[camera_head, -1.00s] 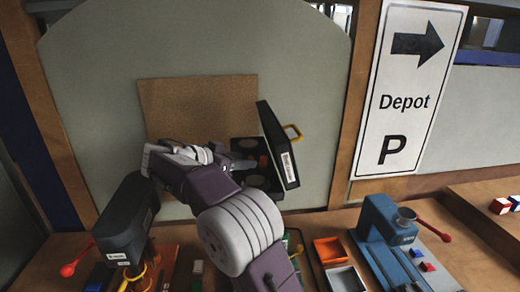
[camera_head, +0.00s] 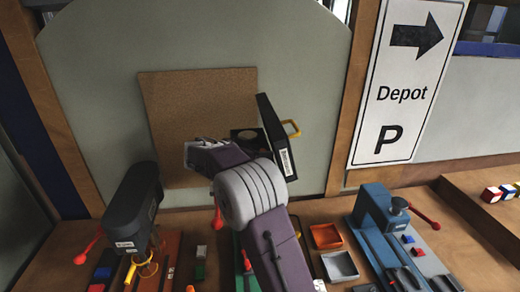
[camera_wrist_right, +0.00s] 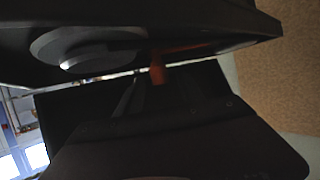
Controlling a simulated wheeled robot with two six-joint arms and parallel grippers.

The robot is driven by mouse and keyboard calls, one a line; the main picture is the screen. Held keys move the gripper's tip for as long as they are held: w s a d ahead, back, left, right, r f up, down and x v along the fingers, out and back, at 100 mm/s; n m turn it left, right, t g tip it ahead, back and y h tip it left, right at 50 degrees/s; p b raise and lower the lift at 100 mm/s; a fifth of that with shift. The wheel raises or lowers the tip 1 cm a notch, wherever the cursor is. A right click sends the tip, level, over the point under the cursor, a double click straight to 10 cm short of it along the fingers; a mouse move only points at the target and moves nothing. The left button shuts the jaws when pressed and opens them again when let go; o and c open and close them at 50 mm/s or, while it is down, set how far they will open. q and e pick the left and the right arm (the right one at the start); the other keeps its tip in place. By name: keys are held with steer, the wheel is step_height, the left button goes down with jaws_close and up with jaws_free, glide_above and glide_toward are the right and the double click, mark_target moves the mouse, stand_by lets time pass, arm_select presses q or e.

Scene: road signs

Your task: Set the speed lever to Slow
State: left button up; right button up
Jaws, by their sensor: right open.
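My right arm reaches up from the bottom of the head view. Its gripper (camera_head: 198,157) is in front of the cork board, left of a black box with a raised black lid (camera_head: 277,138) and yellow handle. Its fingertips are not clear there. In the right wrist view, a dark body with a grey round disc (camera_wrist_right: 85,45) is close above, with a small orange-red tab (camera_wrist_right: 157,74) below it. Red-knobbed levers show on the black machine (camera_head: 80,259) at left, beside my arm (camera_head: 218,218) and on the blue machine (camera_head: 434,225). I cannot tell which one sets speed.
A black machine (camera_head: 130,215) stands at left, a blue machine (camera_head: 375,212) at right. An orange tray (camera_head: 326,236) and a grey tray (camera_head: 340,266) lie between. A cork board (camera_head: 190,105) is behind. My arm hides part of the bench.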

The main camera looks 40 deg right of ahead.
steer(key=shift+s+a, duration=0.15)
steer(key=shift+c, duration=0.7)
steer(key=c, duration=0.5)
steer(key=shift+w, duration=0.2)
jaws_close()
steer(key=shift+s+f, duration=0.1)
steer(key=shift+f, duration=0.05)
